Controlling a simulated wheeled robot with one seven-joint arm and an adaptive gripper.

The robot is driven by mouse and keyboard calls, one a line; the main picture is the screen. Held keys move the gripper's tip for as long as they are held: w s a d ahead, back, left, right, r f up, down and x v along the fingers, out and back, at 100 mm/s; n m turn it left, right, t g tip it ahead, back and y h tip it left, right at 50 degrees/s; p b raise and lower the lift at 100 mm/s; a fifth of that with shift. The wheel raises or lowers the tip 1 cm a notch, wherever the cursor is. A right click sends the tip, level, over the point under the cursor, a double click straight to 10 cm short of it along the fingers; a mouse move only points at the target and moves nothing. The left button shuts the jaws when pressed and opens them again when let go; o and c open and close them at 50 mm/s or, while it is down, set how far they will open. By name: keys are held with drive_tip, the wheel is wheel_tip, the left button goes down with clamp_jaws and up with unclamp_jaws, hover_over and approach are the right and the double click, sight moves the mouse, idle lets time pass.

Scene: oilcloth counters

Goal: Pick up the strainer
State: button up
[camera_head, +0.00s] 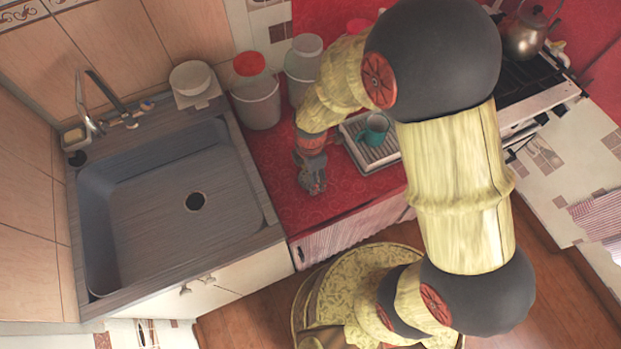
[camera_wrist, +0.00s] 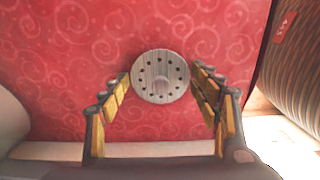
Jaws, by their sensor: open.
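The strainer (camera_wrist: 161,77) is a small round disc with a ring of dark holes and a raised knob in the middle. In the wrist view it lies on the red patterned oilcloth (camera_wrist: 90,50). My gripper (camera_wrist: 162,84) is open, with one finger on each side of the strainer. I cannot tell whether the fingers touch it. In the head view my gripper (camera_head: 314,186) points down at the red counter, and the strainer is hidden there.
A grey sink (camera_head: 150,220) is to the left. Lidded buckets (camera_head: 257,103) stand behind my gripper. A dish tray (camera_head: 366,153) with a teal cup (camera_head: 375,130) is close on the right. Beyond is a stove with a kettle (camera_head: 524,38). The counter's front edge is near.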

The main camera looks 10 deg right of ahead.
drive_tip(key=shift+c, duration=1)
drive_tip(key=c, duration=0.4)
drive_tip(key=shift+r, duration=0.1)
drive_tip(key=shift+c, duration=0.3)
